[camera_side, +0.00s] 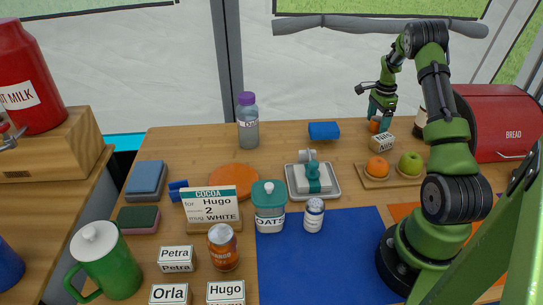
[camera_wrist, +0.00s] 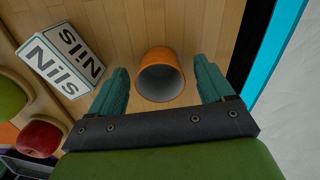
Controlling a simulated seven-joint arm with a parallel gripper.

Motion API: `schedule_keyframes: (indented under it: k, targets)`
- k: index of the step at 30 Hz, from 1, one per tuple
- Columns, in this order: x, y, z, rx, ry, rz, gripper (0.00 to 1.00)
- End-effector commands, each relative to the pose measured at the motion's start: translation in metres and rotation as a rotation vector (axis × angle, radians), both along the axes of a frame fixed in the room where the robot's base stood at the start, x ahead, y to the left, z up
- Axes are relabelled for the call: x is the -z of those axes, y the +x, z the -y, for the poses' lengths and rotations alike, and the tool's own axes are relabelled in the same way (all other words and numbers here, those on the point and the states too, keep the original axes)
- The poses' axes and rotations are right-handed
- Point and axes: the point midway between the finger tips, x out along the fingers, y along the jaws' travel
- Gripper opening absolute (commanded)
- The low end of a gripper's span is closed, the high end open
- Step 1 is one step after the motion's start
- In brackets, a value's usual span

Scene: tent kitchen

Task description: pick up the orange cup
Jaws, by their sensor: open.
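The orange cup (camera_wrist: 158,55) stands on the wooden table in the wrist view, its dark grey open mouth facing the camera. In the side view the cup (camera_side: 375,125) is a small patch at the back right, partly covered by my gripper. My gripper (camera_wrist: 160,78) is open, with one teal finger on each side of the cup and a visible gap on both sides. In the side view my gripper (camera_side: 382,112) points down at the cup. I cannot tell how far the fingertips are above the table.
A white Nils box (camera_wrist: 60,62) stands close left of the cup. A red bread bin (camera_side: 500,122) stands to the right. A blue block (camera_side: 324,131) lies to the left, with bare table between.

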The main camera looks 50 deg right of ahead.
Motion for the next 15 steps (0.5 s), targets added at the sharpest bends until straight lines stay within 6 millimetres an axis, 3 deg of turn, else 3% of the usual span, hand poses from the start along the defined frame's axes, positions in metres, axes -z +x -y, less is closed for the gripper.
schedule_keyframes:
  k: [10, 15]
  targets:
    - [0.0094, -0.0001, 0.0003, 0.0, -0.001, 0.001, 0.79]
    - [0.0091, 0.0, 0.0003, 0.0, -0.001, 0.001, 0.53]
